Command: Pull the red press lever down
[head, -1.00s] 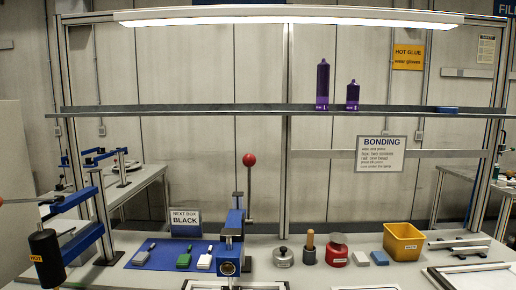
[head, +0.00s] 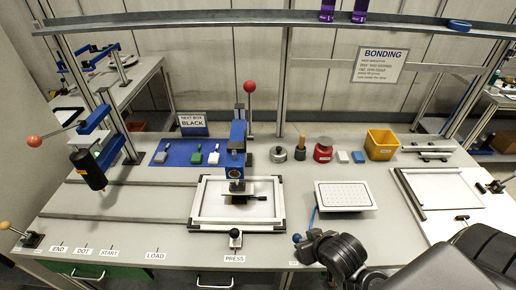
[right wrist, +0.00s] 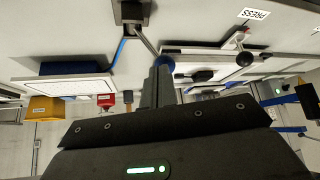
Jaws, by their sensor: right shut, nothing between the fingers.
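The press lever has a red ball knob (head: 249,87) on a dark upright rod behind the blue press (head: 236,148). The lever stands upright. The press stands over a white framed fixture (head: 215,213) on the bench. My right gripper (right wrist: 162,80) is shut and empty in the right wrist view. Its fingertips are close to a small lever with a blue ball (right wrist: 165,64); I cannot tell whether they touch. In the head view my right arm comes in at the lower right, well apart from the red knob. My left gripper is not in view.
A perforated white plate (head: 345,196) with a blue hose lies right of the press. A black-knobbed lever (head: 235,235) stands at the front edge. A hanging black tool (head: 88,170) with another red ball (head: 33,142) is at left. Cans and a yellow bin (head: 381,144) line the back.

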